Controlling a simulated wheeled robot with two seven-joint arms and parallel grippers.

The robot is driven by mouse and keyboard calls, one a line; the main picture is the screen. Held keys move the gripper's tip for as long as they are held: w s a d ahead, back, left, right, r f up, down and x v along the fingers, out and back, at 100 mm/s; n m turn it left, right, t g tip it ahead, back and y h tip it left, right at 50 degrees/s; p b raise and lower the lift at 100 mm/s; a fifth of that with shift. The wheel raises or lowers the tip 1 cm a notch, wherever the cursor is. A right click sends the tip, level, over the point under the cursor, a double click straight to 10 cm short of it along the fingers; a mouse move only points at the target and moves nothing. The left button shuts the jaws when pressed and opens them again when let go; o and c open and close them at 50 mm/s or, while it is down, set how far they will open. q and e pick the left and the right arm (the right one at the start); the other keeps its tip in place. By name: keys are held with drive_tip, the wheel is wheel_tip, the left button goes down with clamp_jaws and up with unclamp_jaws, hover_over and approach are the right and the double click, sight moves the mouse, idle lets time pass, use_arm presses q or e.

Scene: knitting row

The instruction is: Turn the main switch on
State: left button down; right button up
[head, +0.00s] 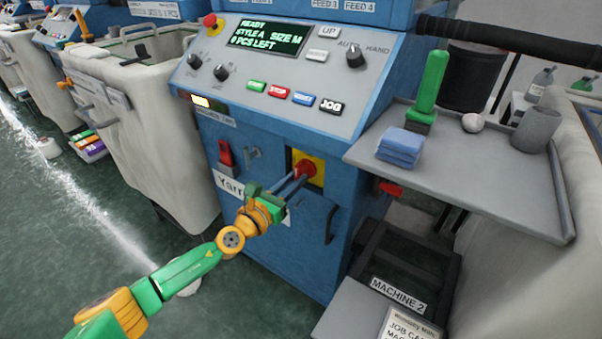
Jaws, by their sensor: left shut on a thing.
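The main switch (308,164), a red knob on a yellow plate, is on the front of the blue machine, below the control panel. My left gripper (301,178) reaches it from the lower left and is shut on the red knob. The fingers hide part of the knob, so I cannot tell which way it points. The panel's display (268,38) is lit with green text, with "READY" on its top line. My right gripper is not in view.
The sloped panel has coloured buttons (278,91) and black knobs. A red-handled device (226,154) is left of the switch. A grey shelf (480,175) juts out at right, bearing blue cloths (400,147), a green-handled tool (430,85) and a grey cup (535,130).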

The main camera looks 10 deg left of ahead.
sight(296, 178)
use_arm(q)
drive_tip(key=c, duration=1)
unclamp_jaws()
drive_tip(key=shift+c, duration=0.2)
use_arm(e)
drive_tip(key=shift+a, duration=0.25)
use_arm(q)
drive_tip(key=p+v, duration=0.1)
drive_tip(key=v, duration=0.3)
drive_tip(key=shift+s+a, duration=0.1)
drive_tip(key=shift+s, duration=0.2)
drive_tip(key=shift+s+a, duration=0.2)
drive_tip(key=shift+s, duration=0.45)
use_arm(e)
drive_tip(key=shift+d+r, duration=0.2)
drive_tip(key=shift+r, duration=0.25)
